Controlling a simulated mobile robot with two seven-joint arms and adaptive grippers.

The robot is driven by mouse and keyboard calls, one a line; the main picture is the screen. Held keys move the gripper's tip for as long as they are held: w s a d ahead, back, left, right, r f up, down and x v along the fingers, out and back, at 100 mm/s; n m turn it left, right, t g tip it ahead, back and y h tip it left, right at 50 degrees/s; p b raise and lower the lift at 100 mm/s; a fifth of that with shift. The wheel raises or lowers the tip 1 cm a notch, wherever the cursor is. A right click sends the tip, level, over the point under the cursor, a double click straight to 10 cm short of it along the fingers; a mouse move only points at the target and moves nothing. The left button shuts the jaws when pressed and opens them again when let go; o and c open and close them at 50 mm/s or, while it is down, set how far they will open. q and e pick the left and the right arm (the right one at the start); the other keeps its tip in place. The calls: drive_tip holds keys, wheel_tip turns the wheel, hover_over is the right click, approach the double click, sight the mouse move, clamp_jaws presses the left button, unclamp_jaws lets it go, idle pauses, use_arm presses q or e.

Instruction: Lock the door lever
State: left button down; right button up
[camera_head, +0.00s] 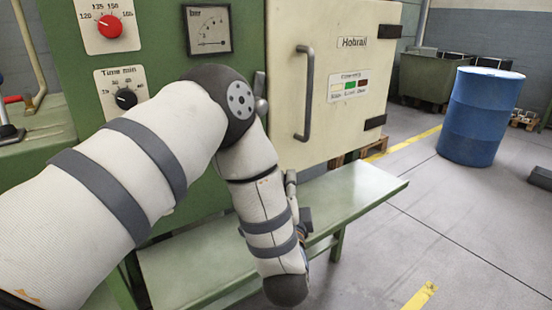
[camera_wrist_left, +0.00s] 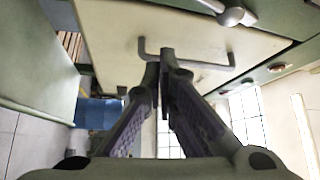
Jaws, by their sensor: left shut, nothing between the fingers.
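The cream door (camera_head: 335,75) of the green machine appears shut, with a long grey bar handle (camera_head: 308,95) on its left part. The grey door lever (camera_head: 260,85) sits at the door's left edge, just beside my arm's elbow and partly hidden by it. In the left wrist view the lever (camera_wrist_left: 232,14) shows at the top edge, cut off by the frame. My left gripper (camera_wrist_left: 165,62) is shut and empty, its fingertips overlapping the view of the bar handle (camera_wrist_left: 212,66). It is apart from the lever. In the head view the forearm hides most of this gripper.
A pale green bench (camera_head: 350,195) juts out below the door. Dials and a gauge (camera_head: 209,29) are on the green panel to the left. A blue barrel (camera_head: 480,115) and a green bin (camera_head: 425,78) stand right. The floor in front is clear.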

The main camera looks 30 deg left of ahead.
use_arm(q)
drive_tip(key=shift+a, duration=0.1)
drive_tip(key=w+a, duration=0.5)
drive_tip(key=a, duration=0.2)
drive_tip(key=shift+w+a+r, duration=0.2)
drive_tip(key=shift+w+r, duration=0.1)
idle(0.3)
